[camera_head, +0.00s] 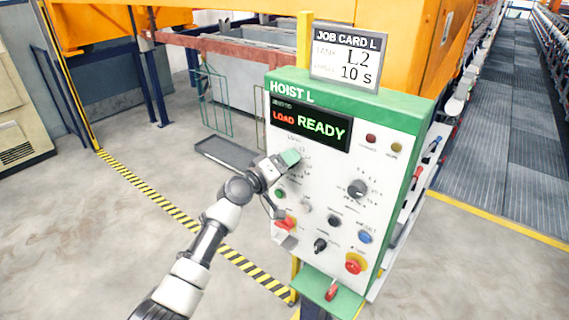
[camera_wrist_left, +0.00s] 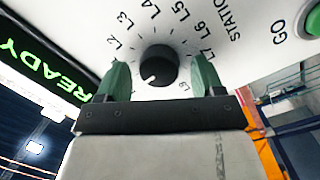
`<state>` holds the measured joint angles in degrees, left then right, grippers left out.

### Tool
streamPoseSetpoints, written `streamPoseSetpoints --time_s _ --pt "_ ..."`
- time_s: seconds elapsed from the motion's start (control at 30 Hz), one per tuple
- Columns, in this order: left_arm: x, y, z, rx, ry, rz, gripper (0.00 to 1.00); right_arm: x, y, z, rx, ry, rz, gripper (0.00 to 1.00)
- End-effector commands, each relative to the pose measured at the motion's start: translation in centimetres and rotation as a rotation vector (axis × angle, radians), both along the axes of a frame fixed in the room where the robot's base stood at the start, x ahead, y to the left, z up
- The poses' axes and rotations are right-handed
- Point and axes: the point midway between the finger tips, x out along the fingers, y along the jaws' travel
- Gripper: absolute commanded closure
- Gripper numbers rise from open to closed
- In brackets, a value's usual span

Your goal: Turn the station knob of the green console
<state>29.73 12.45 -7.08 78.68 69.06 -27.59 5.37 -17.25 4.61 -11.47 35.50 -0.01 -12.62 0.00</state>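The green-edged console (camera_head: 400,107) has a white face headed HOIST L and a display (camera_head: 311,126) reading LOAD READY. In the left wrist view, the black station knob (camera_wrist_left: 158,64) sits among the labels L2 to L8. Its white mark points to the lower left; any label there is hidden by a finger. My left gripper (camera_head: 290,158) is at the panel below the display, hiding the knob in the head view. Its green fingertips (camera_wrist_left: 158,78) stand on either side of the knob, with a gap on each side. My right gripper is out of view.
The job card (camera_head: 345,57) above the console reads L2 and 10 s. A green GO button (camera_wrist_left: 312,20), a larger black knob (camera_head: 357,188) and a red stop button (camera_head: 353,264) share the panel. Open floor lies to the left, beyond a striped line (camera_head: 170,210).

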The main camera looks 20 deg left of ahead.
Motion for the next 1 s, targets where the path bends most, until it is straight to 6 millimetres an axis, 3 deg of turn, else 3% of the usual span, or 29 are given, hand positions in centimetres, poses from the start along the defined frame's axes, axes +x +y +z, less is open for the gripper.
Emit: streamPoseSetpoints --time_s 0.03,0.3,0.67,1.0 --pt "0.0 0.0 0.0 0.0 0.0 0.0 0.39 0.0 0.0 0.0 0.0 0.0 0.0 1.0" --pt "0.0 0.0 0.0 0.0 0.001 0.001 0.81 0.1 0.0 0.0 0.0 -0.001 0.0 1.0" --pt "0.0 0.0 -0.2 0.057 -0.02 0.0 0.81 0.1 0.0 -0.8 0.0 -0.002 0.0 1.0" --pt "-0.1 0.0 -0.3 0.294 -0.108 0.0 0.81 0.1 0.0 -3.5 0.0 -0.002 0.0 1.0"
